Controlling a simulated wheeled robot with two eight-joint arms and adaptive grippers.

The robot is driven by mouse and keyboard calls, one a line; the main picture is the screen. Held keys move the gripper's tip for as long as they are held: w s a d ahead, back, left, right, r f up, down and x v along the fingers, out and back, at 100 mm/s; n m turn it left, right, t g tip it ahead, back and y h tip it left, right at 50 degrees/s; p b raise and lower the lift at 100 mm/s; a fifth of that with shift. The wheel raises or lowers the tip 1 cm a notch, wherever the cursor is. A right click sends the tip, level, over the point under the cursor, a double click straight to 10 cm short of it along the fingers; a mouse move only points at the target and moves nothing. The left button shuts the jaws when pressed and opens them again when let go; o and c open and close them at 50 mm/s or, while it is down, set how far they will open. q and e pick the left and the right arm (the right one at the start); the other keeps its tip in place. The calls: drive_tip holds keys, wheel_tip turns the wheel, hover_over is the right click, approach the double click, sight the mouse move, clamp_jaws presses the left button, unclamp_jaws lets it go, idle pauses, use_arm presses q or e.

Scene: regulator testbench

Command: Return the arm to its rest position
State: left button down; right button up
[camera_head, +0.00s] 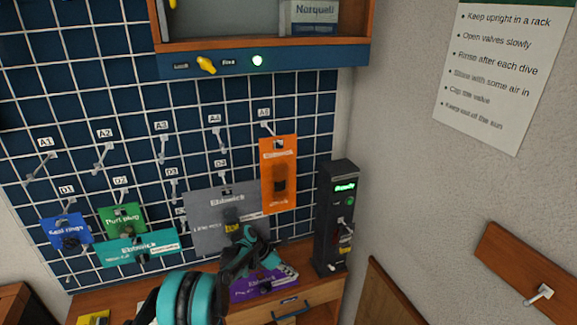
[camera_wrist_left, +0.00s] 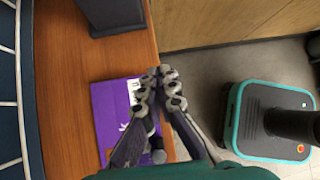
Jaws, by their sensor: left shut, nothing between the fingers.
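My left arm comes in at the bottom of the head view with a teal joint. Its gripper (camera_head: 270,262) is in front of the purple packet (camera_head: 250,292) on the wooden bench. In the left wrist view the gripper's two fingers (camera_wrist_left: 160,74) meet at their tips, shut and empty. They are over the bench's front edge, beside the purple packet (camera_wrist_left: 112,110), which they partly cover. I cannot tell how high they are above it. My right gripper is in neither view.
A blue grid wall holds hooks with hanging packets: orange (camera_head: 278,205), grey (camera_head: 205,225), teal (camera_head: 115,250), green (camera_head: 113,217) and blue (camera_head: 58,232). A black tester (camera_head: 322,235) stands at the bench's right. A shelf (camera_head: 345,20) is above. Floor shows beyond the bench (camera_wrist_left: 70,60).

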use_arm(q)
drive_tip(key=s+a+r+m+t+y, duration=0.2)
drive_tip(key=s+a+r+m, duration=0.4)
drive_tip(key=r, duration=0.4)
drive_tip(key=s+a+r+m+t+y, duration=0.1)
drive_tip(key=s+a+r+m, duration=0.25)
drive_tip(key=s+r, duration=0.55)
drive_tip(key=s+a+m+t+y, duration=0.1)
drive_tip(key=s+a+m, duration=0.4)
drive_tip(key=s, duration=0.6)
drive_tip(key=s+a+m+t+y, duration=0.2)
drive_tip(key=s+a+m, duration=0.3)
drive_tip(key=s+m, duration=0.3)
drive_tip(key=s+y, duration=0.1)
drive_tip(key=s, duration=0.1)
drive_tip(key=shift+s+r+y, duration=0.15)
drive_tip(key=shift+s+y, duration=0.15)
drive_tip(key=shift+s, duration=0.1)
